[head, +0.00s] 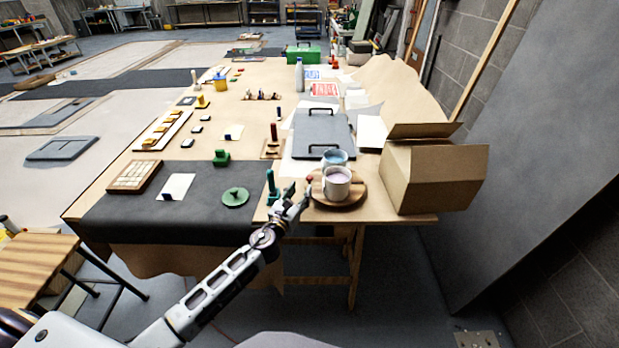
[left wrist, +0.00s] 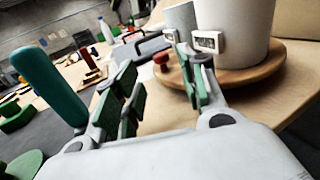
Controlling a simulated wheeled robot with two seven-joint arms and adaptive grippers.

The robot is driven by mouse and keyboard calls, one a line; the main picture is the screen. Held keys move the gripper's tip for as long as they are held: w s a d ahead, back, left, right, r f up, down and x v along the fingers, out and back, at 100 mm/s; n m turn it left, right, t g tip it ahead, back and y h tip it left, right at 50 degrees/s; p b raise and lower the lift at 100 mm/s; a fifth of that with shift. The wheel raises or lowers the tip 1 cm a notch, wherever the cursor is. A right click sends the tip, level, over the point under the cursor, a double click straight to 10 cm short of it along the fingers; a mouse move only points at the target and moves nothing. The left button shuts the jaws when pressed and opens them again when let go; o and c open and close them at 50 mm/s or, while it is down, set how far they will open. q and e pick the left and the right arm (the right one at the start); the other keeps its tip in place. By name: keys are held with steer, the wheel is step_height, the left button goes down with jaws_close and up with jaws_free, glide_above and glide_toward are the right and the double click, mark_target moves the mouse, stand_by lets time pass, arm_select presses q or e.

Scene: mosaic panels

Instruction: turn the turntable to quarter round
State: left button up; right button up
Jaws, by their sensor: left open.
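The turntable (head: 345,203) is a round wooden disc near the front right of the table. Two cups stand on it, a pale one (head: 336,184) in front and a blue-grey one (head: 334,158) behind. A small red knob (head: 309,181) is at the disc's left edge. My left gripper (head: 298,194) is open and empty, just left of the disc. In the left wrist view the knob (left wrist: 161,59) appears between my open fingers (left wrist: 160,82), beyond their tips; contact cannot be told. The disc (left wrist: 262,70) lies to the right there.
A teal upright handle (head: 271,186) stands close left of my gripper; it is large in the left wrist view (left wrist: 45,85). A cardboard box (head: 432,178) is right of the turntable. A grey board (head: 322,137) lies behind. The dark mat (head: 150,220) has free room.

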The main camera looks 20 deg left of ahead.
mark_target(308, 179)
arm_select(q)
steer(key=shift+w+d, duration=0.2)
steer(key=shift+w, duration=1.25)
steer(key=shift+w+d, duration=0.15)
steer(key=shift+w, duration=1.35)
steer(key=shift+w+d, duration=0.2)
steer(key=shift+w, duration=1.25)
jaws_close()
